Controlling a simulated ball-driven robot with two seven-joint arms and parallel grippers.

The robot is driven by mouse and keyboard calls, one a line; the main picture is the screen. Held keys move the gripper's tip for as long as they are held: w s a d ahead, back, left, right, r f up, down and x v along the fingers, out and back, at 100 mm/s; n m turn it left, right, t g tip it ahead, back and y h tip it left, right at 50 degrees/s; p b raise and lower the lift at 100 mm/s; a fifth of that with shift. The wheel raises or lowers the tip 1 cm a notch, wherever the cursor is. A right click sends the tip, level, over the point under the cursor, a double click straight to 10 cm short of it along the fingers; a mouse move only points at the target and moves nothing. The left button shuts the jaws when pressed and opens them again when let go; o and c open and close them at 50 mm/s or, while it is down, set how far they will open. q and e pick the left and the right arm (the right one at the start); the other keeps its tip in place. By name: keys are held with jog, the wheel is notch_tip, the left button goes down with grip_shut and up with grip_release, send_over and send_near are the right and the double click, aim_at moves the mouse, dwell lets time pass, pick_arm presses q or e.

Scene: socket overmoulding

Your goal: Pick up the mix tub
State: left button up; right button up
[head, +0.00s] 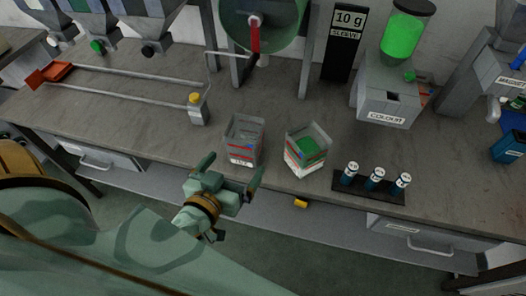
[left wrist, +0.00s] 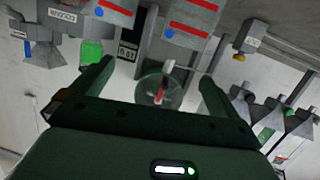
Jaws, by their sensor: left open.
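Two open square tubs stand side by side on the workbench. The left tub (head: 244,140) is clear-walled with red and blue marks and a white label too small to read surely. The right tub (head: 307,148) holds green material. I cannot tell from the labels which is the mix tub. Two grey tub walls with red stripes and blue dots show at the top of the left wrist view, one near the middle (left wrist: 192,22) and one further left (left wrist: 112,12). My left gripper (head: 232,172) is open and empty, just in front of the left tub, apart from it. My right gripper is out of view.
A black rack (head: 368,188) with three blue vials is right of the tubs. Bare bench (head: 150,120) lies to the left.

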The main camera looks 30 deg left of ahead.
pick_arm(q)
jog(key=a+f+y, duration=0.1)
jog(key=a+y, duration=0.1)
jog(key=a, duration=0.1)
send_near(249, 120)
jog(key=shift+n+g, duration=0.3)
jog(key=shift+g, duration=0.1)
jog(key=x, duration=0.2)
jog(key=b+x, duration=0.1)
jog(key=x, duration=0.2)
jog(key=shift+w+r, duration=0.15)
jog(key=shift+w, duration=0.2)
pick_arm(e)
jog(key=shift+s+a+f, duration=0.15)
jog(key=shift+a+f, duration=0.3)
pick_arm(q)
jog(key=c, duration=1.1)
jog(key=shift+r, duration=0.1)
jog(key=shift+c, duration=0.2)
